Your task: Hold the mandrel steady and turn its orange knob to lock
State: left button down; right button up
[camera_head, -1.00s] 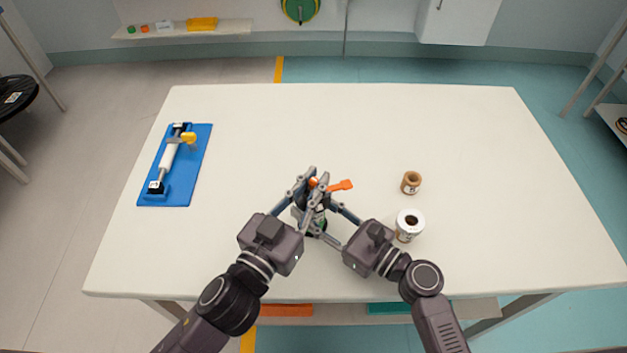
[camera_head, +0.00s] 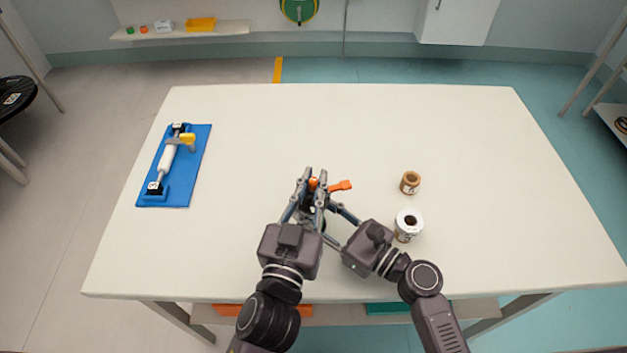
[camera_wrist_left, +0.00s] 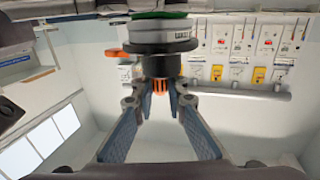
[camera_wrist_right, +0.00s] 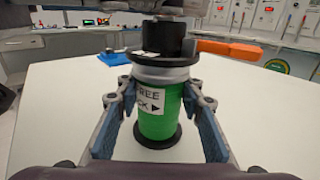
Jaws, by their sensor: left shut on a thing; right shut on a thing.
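The mandrel stands upright near the table's middle, mostly hidden by my grippers in the head view. Its green body (camera_wrist_right: 158,112) shows in the right wrist view, with a black flange at top and bottom and a partly readable label, "FREE" above "CK" and an arrow. An orange lever (camera_head: 340,185) sticks out to the right near its top. My right gripper (camera_wrist_right: 160,100) is shut on the body from both sides. My left gripper (camera_wrist_left: 158,90) is shut at the mandrel's top, on the ribbed orange knob (camera_wrist_left: 160,86). The knob's lock state cannot be told.
A blue board (camera_head: 199,157) with a white roller and yellow handle lies at the table's left. A brown spool (camera_head: 410,182) and a white roll (camera_head: 408,225) stand close right of my right gripper. The white table (camera_head: 330,115) is clear behind the mandrel.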

pick_arm(q)
jog(key=shift+r, duration=0.1)
jog(key=c, duration=1.9)
grip_release()
jog(key=shift+c, duration=0.2)
jog(key=shift+s, duration=0.1)
jog(key=v, duration=1.1)
jog(key=shift+s+a, duration=0.2)
jog(key=shift+s, duration=0.2)
